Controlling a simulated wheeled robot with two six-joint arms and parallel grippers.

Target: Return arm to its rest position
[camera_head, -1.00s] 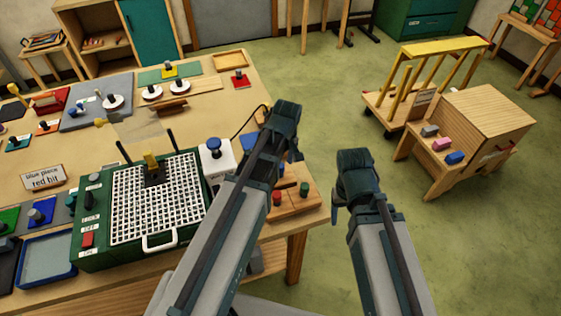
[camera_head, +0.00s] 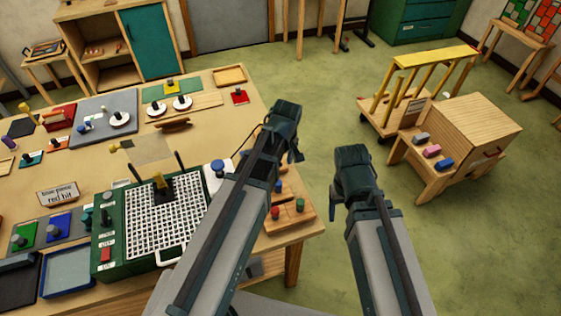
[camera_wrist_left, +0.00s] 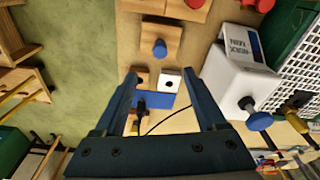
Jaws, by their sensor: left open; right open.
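My left gripper (camera_head: 284,128) is raised over the right edge of the workbench in the head view, and nothing is held in it. In the left wrist view its two fingers (camera_wrist_left: 166,82) stand apart, with a blue block (camera_wrist_left: 155,100) and small wooden pieces beyond them on the bench. My right gripper (camera_head: 350,172) is raised over the green floor, to the right of the bench, with nothing seen in it. Both forearms come up from the bottom of the head view, side by side and apart.
The workbench (camera_head: 70,165) carries a green machine with a white grid (camera_head: 160,215), a white box with a blue knob (camera_head: 218,175) and a wooden block with coloured knobs (camera_head: 290,212). A wooden cart (camera_head: 465,125) stands at right. Floor between is clear.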

